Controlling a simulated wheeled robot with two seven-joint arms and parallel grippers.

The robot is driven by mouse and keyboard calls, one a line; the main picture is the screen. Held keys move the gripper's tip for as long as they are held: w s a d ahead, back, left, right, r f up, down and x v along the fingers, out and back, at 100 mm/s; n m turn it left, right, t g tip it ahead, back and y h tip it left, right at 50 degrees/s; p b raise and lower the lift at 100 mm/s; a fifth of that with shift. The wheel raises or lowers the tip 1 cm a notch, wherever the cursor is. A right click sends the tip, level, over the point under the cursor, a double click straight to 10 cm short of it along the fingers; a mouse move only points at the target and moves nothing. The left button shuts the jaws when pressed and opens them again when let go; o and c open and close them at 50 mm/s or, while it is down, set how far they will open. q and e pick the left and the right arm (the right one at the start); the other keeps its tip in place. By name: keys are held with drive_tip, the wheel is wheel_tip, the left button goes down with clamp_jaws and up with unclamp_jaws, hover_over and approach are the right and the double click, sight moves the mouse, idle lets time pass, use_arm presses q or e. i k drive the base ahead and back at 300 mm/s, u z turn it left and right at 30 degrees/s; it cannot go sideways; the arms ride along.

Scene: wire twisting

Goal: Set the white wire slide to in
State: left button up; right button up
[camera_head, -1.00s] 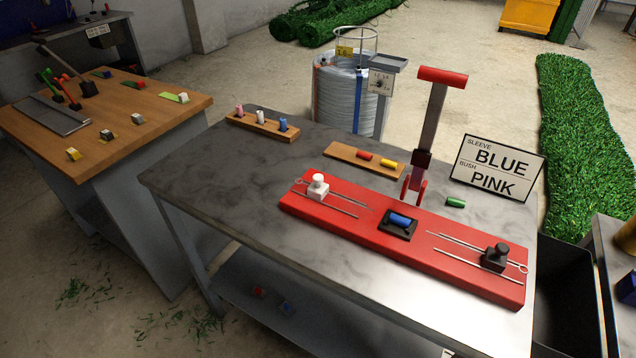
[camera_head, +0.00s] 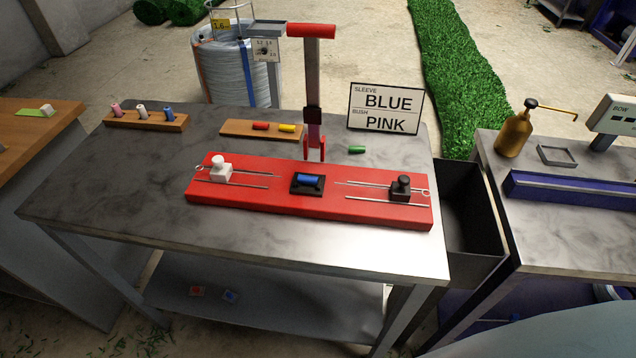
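The white wire slide (camera_head: 221,170) is a white block with a round knob at the left end of the red base (camera_head: 310,206). A looped wire (camera_head: 235,184) runs from it towards the middle, its end short of the centre holder. A blue sleeve (camera_head: 308,180) lies in the black centre holder (camera_head: 308,190). The black wire slide (camera_head: 401,188) is at the right end with its own wires. The red-handled lever (camera_head: 311,75) stands upright behind the base. Neither of my grippers is in view.
A sign (camera_head: 386,108) reads sleeve BLUE, bush PINK. A rack (camera_head: 146,121) holds pink, white and blue bushes. A board (camera_head: 262,130) carries red and yellow sleeves. A green sleeve (camera_head: 357,150) lies loose. A dark bin (camera_head: 468,215) and another table (camera_head: 570,230) are at right.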

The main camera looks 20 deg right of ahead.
sight(221, 171)
drive_tip(key=u, duration=1.55)
drive_tip(key=k, duration=0.75)
drive_tip(key=z, duration=0.3)
